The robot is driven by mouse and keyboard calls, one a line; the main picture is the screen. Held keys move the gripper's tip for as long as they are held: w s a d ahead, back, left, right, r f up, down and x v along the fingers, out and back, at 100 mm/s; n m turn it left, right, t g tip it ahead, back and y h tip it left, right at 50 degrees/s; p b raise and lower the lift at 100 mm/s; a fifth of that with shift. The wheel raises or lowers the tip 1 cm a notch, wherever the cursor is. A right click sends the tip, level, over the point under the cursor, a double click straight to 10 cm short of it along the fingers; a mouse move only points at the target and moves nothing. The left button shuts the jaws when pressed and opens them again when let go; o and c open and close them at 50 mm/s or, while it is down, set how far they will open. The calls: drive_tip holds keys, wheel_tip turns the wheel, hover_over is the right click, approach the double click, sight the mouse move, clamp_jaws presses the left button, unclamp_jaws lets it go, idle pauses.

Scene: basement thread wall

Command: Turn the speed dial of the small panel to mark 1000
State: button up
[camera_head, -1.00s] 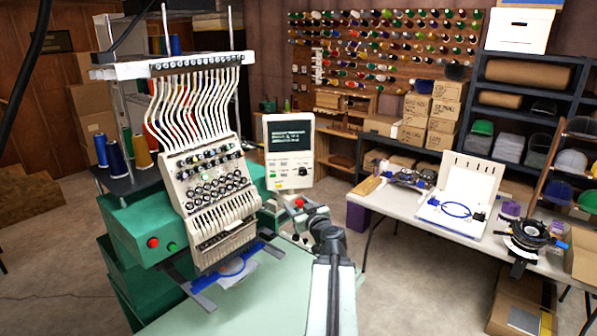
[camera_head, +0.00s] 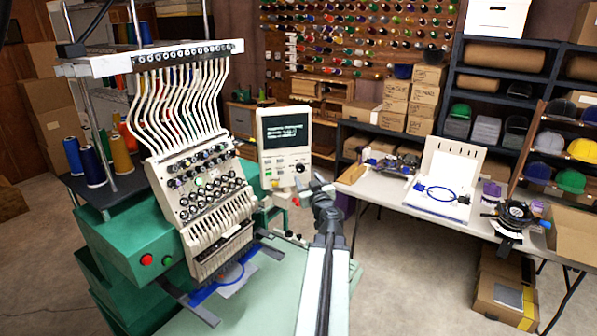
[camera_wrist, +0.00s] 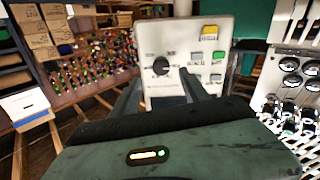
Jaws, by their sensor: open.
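The small panel (camera_head: 286,143) is a pale box with a dark screen, standing beside the embroidery machine. Its black round speed dial (camera_head: 300,168) sits at the lower right of its face. In the wrist view the dial (camera_wrist: 160,66) is near the middle, with small printed marks around it too blurred to read. My gripper (camera_head: 316,184) is just below and right of the dial, apart from it. In the wrist view its two dark fingers (camera_wrist: 160,88) are spread and empty, pointing at the panel's dial area.
The panel also carries a yellow button (camera_wrist: 210,32), a green button (camera_wrist: 205,50) and several grey ones beside the dial. The embroidery machine (camera_head: 205,195) stands to the left. A white table (camera_head: 400,195) with hoops stands to the right, with floor between.

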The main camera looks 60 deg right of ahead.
sight(301, 169)
drive_tip(key=x, duration=0.6)
drive_tip(key=shift+w+d, duration=0.15)
drive_tip(key=shift+w, duration=0.1)
clamp_jaws()
